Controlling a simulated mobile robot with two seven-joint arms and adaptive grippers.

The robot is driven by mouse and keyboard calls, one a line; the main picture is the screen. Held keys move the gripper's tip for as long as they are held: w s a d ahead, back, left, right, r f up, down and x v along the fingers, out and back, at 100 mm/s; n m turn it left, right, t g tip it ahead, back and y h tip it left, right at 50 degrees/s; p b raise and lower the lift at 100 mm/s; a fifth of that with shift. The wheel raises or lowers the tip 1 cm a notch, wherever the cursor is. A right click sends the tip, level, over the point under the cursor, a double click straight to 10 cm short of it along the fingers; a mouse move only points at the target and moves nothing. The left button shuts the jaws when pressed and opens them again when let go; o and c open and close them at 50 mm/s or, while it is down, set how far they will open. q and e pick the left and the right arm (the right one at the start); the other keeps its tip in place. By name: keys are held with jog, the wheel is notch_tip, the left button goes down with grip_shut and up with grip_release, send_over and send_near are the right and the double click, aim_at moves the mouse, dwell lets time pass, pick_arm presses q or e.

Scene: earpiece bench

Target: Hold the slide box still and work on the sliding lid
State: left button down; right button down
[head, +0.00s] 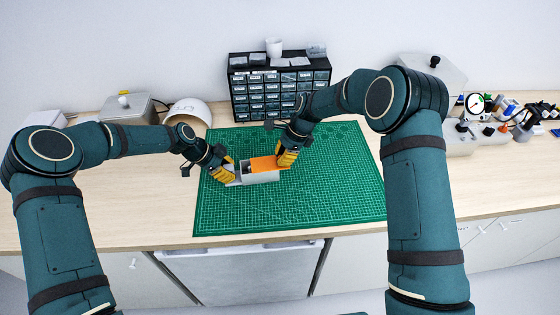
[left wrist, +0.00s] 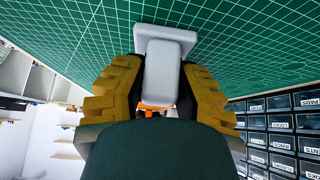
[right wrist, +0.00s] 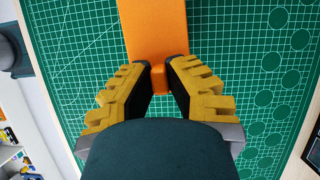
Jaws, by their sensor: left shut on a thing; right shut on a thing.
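The slide box (head: 262,178) is light grey and sits on the green cutting mat. Its orange sliding lid (head: 266,162) covers most of the top, stands a little past the right end and leaves a dark gap at the left end. My left gripper (head: 230,174) is shut on the box's left end; the left wrist view shows a grey block (left wrist: 162,75) between its fingers. My right gripper (head: 286,158) is at the lid's right end. In the right wrist view its fingers are around the small orange tab (right wrist: 157,78) of the lid. The box's inside is mostly hidden.
The green mat (head: 330,205) is clear around the box. A dark drawer cabinet (head: 280,98) stands behind it, with a white cup on top. A grey case (head: 127,108) and a white rounded thing (head: 188,112) are at the back left. Several small parts lie far right.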

aim_at(269, 163)
jog(key=shift+s+a+f, duration=0.1)
jog(key=shift+a, duration=0.05)
jog(key=shift+s+a, duration=0.1)
jog(key=shift+a, duration=1.45)
jog(key=c, duration=1.1)
grip_release()
jog(key=shift+r, duration=0.2)
jog(key=shift+r, duration=2.4)
